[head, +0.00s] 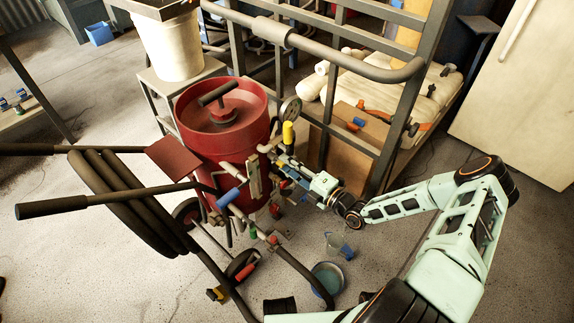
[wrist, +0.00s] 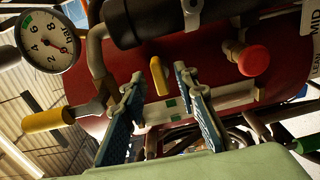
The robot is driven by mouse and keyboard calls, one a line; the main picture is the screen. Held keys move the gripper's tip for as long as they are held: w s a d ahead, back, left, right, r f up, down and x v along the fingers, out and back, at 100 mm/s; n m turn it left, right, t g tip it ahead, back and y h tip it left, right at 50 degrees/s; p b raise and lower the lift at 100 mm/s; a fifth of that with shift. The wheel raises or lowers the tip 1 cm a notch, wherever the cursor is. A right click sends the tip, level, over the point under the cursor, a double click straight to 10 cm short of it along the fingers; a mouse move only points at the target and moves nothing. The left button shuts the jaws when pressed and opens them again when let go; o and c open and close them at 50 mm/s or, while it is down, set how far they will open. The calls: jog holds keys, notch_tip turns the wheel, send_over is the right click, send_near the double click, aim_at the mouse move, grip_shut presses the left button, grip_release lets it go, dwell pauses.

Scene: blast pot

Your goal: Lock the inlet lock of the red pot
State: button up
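The red pot (head: 222,140) stands upright on its wheeled frame in the head view; its red side (wrist: 225,75) fills much of the wrist view. My gripper (head: 278,160) is at the pot's right side, among the pipe fittings. In the wrist view my gripper (wrist: 158,84) is open, with its two blue fingers apart. A small yellow tab (wrist: 159,75) shows between the fingertips, with no visible contact. A yellow-handled lever (wrist: 48,120) is left of the fingers; its handle also shows upright in the head view (head: 288,134). I cannot tell which part is the inlet lock.
A pressure gauge (wrist: 47,42), a dark cylinder (wrist: 165,18) and a red knob (wrist: 253,60) crowd around the fingers. A grey metal rack (head: 385,125) stands close behind my gripper. A blue cup (head: 338,246) and a round dish (head: 327,278) lie on the floor below.

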jog(key=v, duration=1.1)
jog(key=shift+s+d, duration=0.2)
jog(key=shift+d, duration=0.1)
